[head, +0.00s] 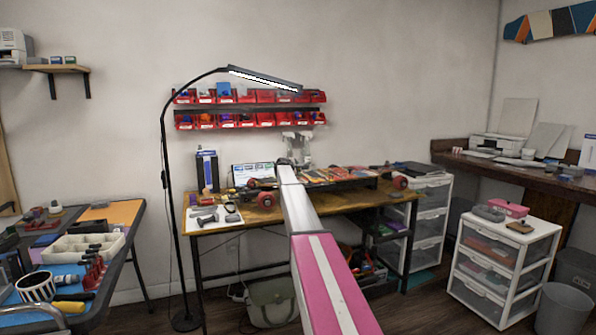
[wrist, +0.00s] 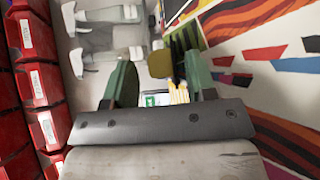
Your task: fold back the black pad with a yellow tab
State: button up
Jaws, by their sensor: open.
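In the wrist view an olive-yellow tab (wrist: 160,64) shows between and just beyond the fingertips of my gripper (wrist: 158,74). A dark pad (wrist: 181,42) lies beside the tab, up and to its right, against a surface with bold coloured stripes (wrist: 235,55). My gripper's two green fingers are wide apart, with nothing seen held between them. I cannot tell whether a finger touches the tab. In the head view my arm reaches to the workbench (head: 260,213); the pad and tab cannot be made out there.
Red bins (wrist: 45,130) stand close on the left in the wrist view; the head view shows them in rows on the wall (head: 250,121). A lamp (head: 265,79) arches over the bench. Red wheels (head: 265,200) and tools lie on the bench.

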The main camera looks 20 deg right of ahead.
jog(key=shift+x, duration=1.15)
grip_shut()
jog(key=shift+r, duration=0.1)
